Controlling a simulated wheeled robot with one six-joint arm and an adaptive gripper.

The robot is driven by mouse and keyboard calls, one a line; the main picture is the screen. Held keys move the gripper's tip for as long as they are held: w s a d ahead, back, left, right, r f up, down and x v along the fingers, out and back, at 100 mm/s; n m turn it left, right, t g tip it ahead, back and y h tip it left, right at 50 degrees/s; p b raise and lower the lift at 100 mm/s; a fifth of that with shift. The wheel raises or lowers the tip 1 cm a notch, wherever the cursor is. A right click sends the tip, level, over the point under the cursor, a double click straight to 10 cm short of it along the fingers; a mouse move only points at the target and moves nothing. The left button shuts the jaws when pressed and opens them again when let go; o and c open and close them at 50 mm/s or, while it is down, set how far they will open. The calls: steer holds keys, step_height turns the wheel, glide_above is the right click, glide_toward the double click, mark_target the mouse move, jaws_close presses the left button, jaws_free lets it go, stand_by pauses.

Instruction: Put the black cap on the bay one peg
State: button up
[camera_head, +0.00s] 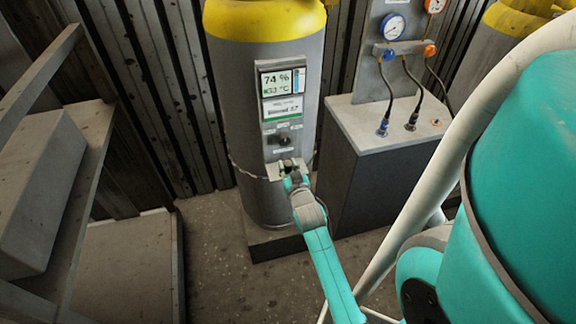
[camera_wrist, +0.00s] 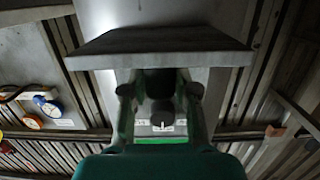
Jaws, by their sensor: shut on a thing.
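My gripper (camera_head: 288,171) is at the small ledge (camera_head: 273,170) low on the front panel of the grey cylinder with the yellow top (camera_head: 265,18). In the wrist view my gripper (camera_wrist: 159,92) has its two fingers on either side of a dark piece, which looks like the black cap (camera_wrist: 157,82), and is shut on it. The fingers and the shade hide much of the cap. I cannot tell whether it touches the ledge. I cannot make out which peg is bay one.
A dark knob (camera_head: 284,139) sits on the panel below the display (camera_head: 282,82); it also shows in the wrist view (camera_wrist: 162,117). A grey cabinet (camera_head: 352,165) with gauges and hoses stands close on the right. Shelving (camera_head: 85,160) is at the left.

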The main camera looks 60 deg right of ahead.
steer(key=shift+f, duration=0.1)
steer(key=o, duration=1)
steer(key=v, duration=1.2)
